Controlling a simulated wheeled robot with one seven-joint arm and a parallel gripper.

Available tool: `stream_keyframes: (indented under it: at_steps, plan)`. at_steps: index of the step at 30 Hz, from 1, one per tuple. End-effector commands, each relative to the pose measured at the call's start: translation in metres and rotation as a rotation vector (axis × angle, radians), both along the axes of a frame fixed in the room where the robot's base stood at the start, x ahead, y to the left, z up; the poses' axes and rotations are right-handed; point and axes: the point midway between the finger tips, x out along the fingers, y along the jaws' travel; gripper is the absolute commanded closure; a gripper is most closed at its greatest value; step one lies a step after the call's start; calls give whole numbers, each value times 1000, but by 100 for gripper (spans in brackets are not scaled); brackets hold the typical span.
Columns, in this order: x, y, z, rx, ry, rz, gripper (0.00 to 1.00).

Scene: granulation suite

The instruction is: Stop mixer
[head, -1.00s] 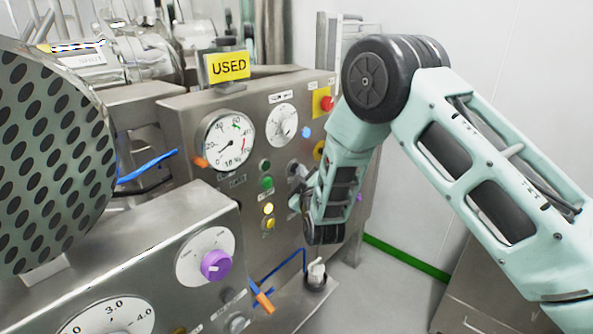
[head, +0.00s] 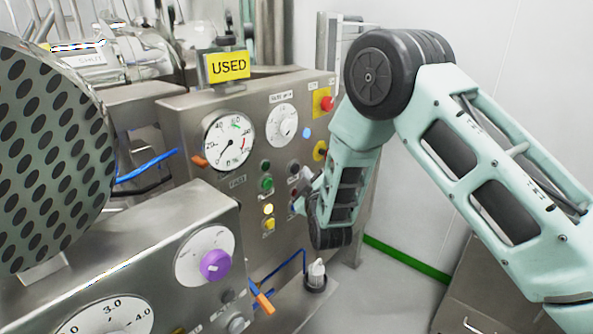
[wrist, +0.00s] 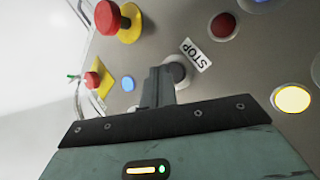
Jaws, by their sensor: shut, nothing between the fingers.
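The mixer's control panel (head: 180,125) stands in the middle of the head view. A dark round button (wrist: 178,72) sits beside a STOP label (wrist: 196,54) in the wrist view. My gripper (wrist: 163,78) is shut and empty, with its narrow fingertips at the edge of that button and partly in front of it. I cannot tell whether they touch it. In the head view my gripper is close to the panel and mostly hidden by my wrist. A yellow lamp (head: 268,208) on the panel is lit; it also shows in the wrist view (wrist: 292,98).
A red mushroom button on yellow (wrist: 110,18) and another (wrist: 93,80) are close by, with a blue button (wrist: 128,83) near the fingers. A dark red button (wrist: 223,26) lies farther along. A purple knob (head: 215,264) is on the nearer panel.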

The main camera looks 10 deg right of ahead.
Motion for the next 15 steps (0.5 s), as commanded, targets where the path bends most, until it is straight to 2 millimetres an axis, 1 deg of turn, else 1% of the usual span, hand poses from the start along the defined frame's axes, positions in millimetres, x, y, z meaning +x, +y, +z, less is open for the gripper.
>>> stream_keyframes:
  at_steps: [4,15]
  plan:
    - [-4,-4,-1,-1,1,-1,100]
    - [-33,-24,-1,-2,1,0,100]
